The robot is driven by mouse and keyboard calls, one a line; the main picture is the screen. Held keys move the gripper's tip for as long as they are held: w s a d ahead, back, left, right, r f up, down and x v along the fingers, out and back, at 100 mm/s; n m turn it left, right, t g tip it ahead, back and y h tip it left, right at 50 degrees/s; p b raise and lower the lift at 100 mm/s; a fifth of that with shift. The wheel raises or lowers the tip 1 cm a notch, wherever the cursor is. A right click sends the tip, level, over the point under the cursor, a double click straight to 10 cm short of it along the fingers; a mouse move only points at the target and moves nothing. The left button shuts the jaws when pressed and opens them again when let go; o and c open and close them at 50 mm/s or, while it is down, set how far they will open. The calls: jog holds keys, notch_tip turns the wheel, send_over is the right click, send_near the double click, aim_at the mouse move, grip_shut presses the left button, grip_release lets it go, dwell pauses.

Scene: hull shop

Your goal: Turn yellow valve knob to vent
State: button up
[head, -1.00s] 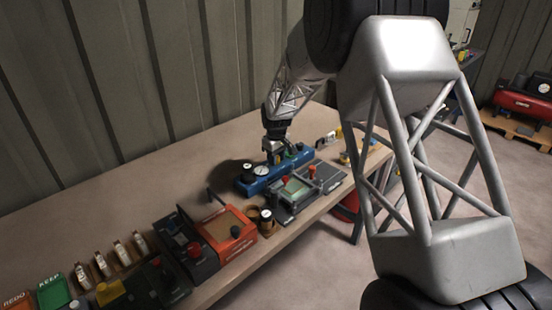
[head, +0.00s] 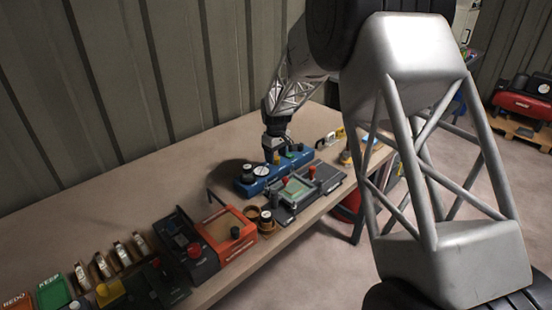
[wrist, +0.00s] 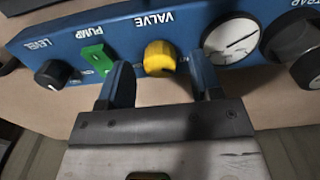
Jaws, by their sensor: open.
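The yellow valve knob (wrist: 160,57) sits on a blue panel (wrist: 35,45) under the label VALVE in the wrist view. My gripper (wrist: 160,65) is open, with one finger on each side of the knob. The left finger stands clear of it; the right finger is close, and I cannot tell whether it touches. In the head view my gripper (head: 274,157) is low over the blue panel (head: 246,188) and hides the yellow knob. The knob's pointer and any vent mark cannot be made out.
A white gauge (wrist: 232,40) is right of the knob, close to the right finger. A green pump switch (wrist: 93,57) and black level knob (wrist: 53,73) are left; a black trap knob (wrist: 293,38) is far right. A grey fixture (head: 308,187) stands in front of the panel.

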aim_at(277, 158)
jog(key=shift+r, duration=3.1)
jog(key=shift+s+d+r, duration=0.1)
jog(key=shift+s+r, duration=0.05)
jog(key=shift+r, duration=0.05)
jog(key=s+d+r+m, duration=0.2)
jog(key=s+d+r, duration=0.3)
jog(key=s, duration=0.4)
jog(key=s+d+r+m+t, duration=0.1)
jog(key=s+d+r, duration=0.4)
jog(key=s, duration=0.4)
jog(key=s+d+r+m, duration=0.2)
jog(key=s+d+r, duration=0.2)
jog(key=s+r, duration=0.3)
jog(key=s+d+f+m, duration=0.1)
jog(key=s+d+m, duration=0.1)
jog(key=s, duration=1.2)
jog(key=s+d+f+m+t, duration=0.1)
jog(key=s+d, duration=0.3)
jog(key=s, duration=1.1)
jog(key=shift+f+m+t, duration=0.3)
jog(key=shift+f+m, duration=0.1)
jog(key=shift+m, duration=0.3)
